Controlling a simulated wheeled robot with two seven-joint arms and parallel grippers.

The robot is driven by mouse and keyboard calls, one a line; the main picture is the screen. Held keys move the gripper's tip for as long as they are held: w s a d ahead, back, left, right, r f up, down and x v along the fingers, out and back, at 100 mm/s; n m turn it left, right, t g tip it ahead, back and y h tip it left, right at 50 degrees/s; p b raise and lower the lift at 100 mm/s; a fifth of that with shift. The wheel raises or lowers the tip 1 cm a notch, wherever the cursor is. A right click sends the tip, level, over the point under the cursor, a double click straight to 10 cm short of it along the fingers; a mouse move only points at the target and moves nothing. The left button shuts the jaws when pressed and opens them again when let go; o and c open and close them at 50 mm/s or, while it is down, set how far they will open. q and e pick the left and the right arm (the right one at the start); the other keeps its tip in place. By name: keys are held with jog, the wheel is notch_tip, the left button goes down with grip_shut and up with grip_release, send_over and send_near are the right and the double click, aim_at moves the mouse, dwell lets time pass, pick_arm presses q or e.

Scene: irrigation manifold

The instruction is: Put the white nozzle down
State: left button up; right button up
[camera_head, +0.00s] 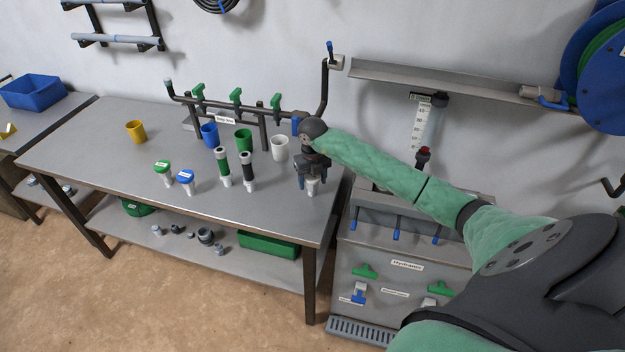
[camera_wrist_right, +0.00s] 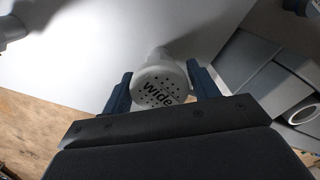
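The white nozzle (camera_head: 312,187) is at the right end of the steel workbench (camera_head: 120,185), below my right gripper (camera_head: 311,178). In the right wrist view, the nozzle (camera_wrist_right: 160,82) shows its round perforated face marked "wide" between the two dark blue fingers of my right gripper (camera_wrist_right: 160,88). The fingers lie against both sides of it. It points down to the bench top, but I cannot tell whether its lower end touches the surface. My left gripper is not in view.
Left of the nozzle stand black-topped (camera_head: 248,172) and green-topped (camera_head: 223,168) white parts. White (camera_head: 280,148), green (camera_head: 243,140), blue (camera_head: 209,134) and yellow (camera_head: 136,131) cups stand behind. A pipe manifold (camera_head: 240,108) with green valves runs along the back. The bench's front left is clear.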

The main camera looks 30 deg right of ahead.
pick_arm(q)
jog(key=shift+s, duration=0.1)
pick_arm(e)
jog(key=shift+o, duration=0.9)
jog(key=shift+r, duration=0.2)
jog(key=shift+r, duration=0.3)
notch_tip(320, 180, up, 2)
jog(key=shift+r+b, duration=0.25)
jog(key=shift+b, duration=0.6)
notch_tip(320, 180, up, 8)
jog(key=b, duration=0.3)
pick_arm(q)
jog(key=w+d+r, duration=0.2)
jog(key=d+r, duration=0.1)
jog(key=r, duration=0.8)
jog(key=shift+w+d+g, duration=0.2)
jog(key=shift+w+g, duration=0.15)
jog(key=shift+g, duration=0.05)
pick_arm(e)
jog(key=shift+r, duration=0.45)
jog(key=shift+a+f, duration=0.1)
